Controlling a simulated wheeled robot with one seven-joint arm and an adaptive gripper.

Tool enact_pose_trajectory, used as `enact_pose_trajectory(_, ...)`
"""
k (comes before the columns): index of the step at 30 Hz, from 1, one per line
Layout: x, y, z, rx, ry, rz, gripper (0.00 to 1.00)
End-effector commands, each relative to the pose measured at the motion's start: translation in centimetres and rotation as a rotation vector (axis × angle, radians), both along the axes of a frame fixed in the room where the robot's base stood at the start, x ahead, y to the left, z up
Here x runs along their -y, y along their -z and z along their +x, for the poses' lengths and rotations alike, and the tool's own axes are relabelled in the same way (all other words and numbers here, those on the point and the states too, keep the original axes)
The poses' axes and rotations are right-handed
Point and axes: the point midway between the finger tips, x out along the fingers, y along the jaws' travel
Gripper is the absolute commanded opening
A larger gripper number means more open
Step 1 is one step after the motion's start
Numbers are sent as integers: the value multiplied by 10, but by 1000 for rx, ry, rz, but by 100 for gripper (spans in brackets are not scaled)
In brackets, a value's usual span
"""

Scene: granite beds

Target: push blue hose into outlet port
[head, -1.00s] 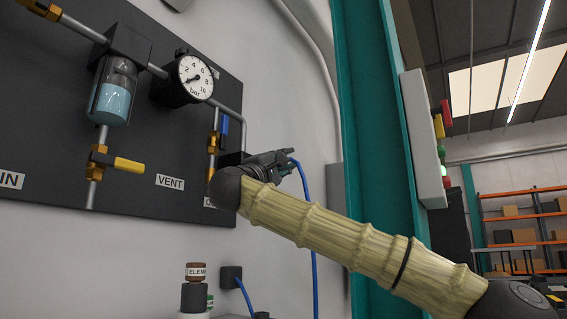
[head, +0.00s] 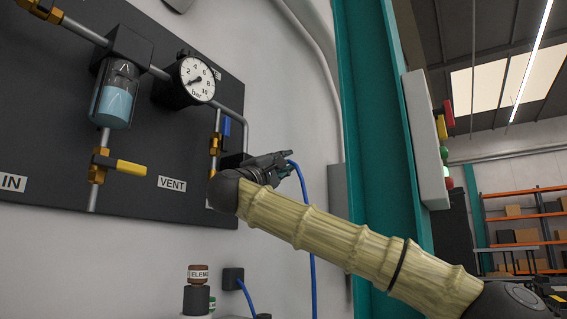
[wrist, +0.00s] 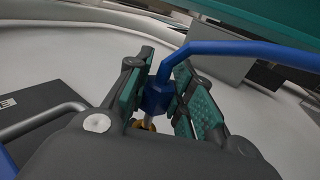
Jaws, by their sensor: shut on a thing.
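The blue hose (wrist: 235,48) shows in the wrist view, with a blue end fitting (wrist: 156,98) between the teal finger pads. My gripper (wrist: 164,92) is shut on this fitting. A brass-coloured piece (wrist: 146,124) shows just past the fitting, partly hidden by my wrist; I cannot tell whether they touch. In the head view my gripper (head: 272,166) is at the lower right edge of the dark panel, and the blue hose (head: 313,240) hangs down from it. The outlet port is hidden behind my gripper and arm there; a brass valve (head: 215,144) with a blue handle (head: 227,128) shows just above.
The dark panel (head: 120,195) carries a pressure gauge (head: 196,78), a filter bowl (head: 116,95) and a yellow-handled valve (head: 128,167). A teal column (head: 370,140) with a button box (head: 424,135) is close on the right.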

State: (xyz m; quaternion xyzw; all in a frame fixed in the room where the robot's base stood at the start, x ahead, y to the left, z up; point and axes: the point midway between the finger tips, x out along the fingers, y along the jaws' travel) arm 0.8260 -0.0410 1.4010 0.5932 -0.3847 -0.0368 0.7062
Motion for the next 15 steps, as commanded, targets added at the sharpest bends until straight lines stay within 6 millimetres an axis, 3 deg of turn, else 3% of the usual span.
enact_pose_trajectory(15,-8,0,5,0,-1,0,0)
